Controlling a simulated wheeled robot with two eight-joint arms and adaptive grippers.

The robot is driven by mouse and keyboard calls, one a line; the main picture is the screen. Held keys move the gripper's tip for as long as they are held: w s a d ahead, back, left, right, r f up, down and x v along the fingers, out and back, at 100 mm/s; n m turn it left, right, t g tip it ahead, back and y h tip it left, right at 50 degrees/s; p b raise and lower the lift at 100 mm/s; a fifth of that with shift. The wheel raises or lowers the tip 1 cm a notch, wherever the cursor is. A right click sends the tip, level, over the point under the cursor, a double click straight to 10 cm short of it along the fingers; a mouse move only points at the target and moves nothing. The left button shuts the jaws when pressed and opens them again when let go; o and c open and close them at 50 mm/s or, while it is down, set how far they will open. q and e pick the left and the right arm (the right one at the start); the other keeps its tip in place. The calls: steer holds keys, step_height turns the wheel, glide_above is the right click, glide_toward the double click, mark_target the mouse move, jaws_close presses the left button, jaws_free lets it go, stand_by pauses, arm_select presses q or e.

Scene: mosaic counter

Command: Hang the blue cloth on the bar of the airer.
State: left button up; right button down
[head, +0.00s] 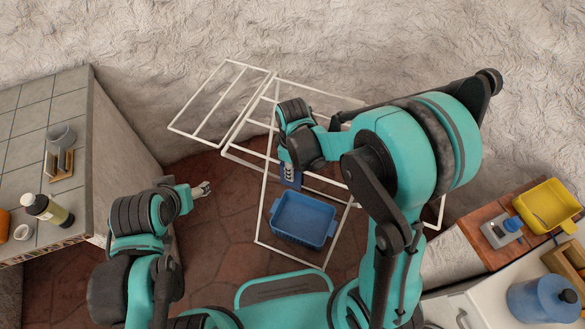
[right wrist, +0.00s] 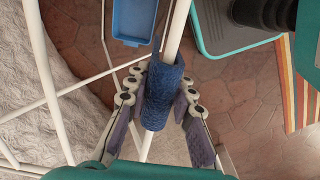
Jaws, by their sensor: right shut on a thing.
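The blue cloth (right wrist: 163,92) is in the middle of the right wrist view, between the fingers of my right gripper (right wrist: 158,98). A white bar of the airer (right wrist: 178,30) comes out above and below the cloth, which covers the bar between. I cannot tell how far it hangs on each side. In the head view, a small part of the cloth (head: 291,178) shows below my right gripper (head: 288,168), over the white airer (head: 262,215). My right gripper is shut on the cloth. My left gripper (head: 204,188) is left of the airer, apart from it; its jaws are too small to read.
A blue basket (head: 303,219) stands on the tiled floor under the airer. A tiled counter (head: 30,95) with bottles and a napkin holder is at the left. A worktop with a yellow tray (head: 546,205) and a blue pot (head: 543,302) is at the right. A rough wall is behind.

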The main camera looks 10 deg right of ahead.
steer(key=shift+f, duration=0.15)
steer(key=c, duration=1.2)
jaws_free()
